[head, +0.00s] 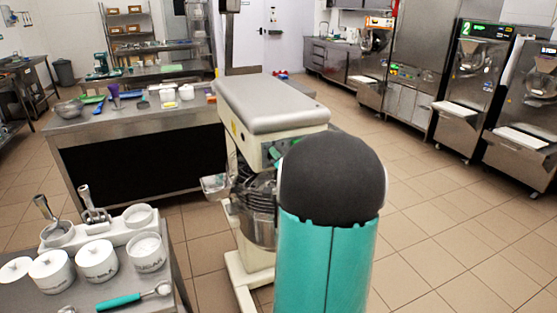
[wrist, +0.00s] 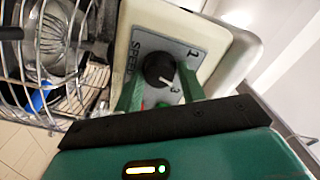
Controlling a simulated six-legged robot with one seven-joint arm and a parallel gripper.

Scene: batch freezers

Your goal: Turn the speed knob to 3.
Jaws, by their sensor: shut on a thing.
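The black round speed knob (wrist: 158,69) sits on a grey panel (wrist: 143,45) marked SPEED, with a 1 and a 3 printed beside it. The white mark on the knob points toward the lower right of the picture, close to the 3. My gripper (wrist: 160,80) has its green fingers on either side of the knob and is shut on it. In the head view the panel is on the large cream mixer (head: 270,105). My own arm hides the knob and gripper there.
The wire guard and bowl (wrist: 62,40) lie left of the panel. A steel table (head: 130,120) stands behind the mixer. A nearer counter holds white jars (head: 97,260) and a teal-handled scoop (head: 120,301). Batch freezers (head: 470,90) stand at right, with open tiled floor before them.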

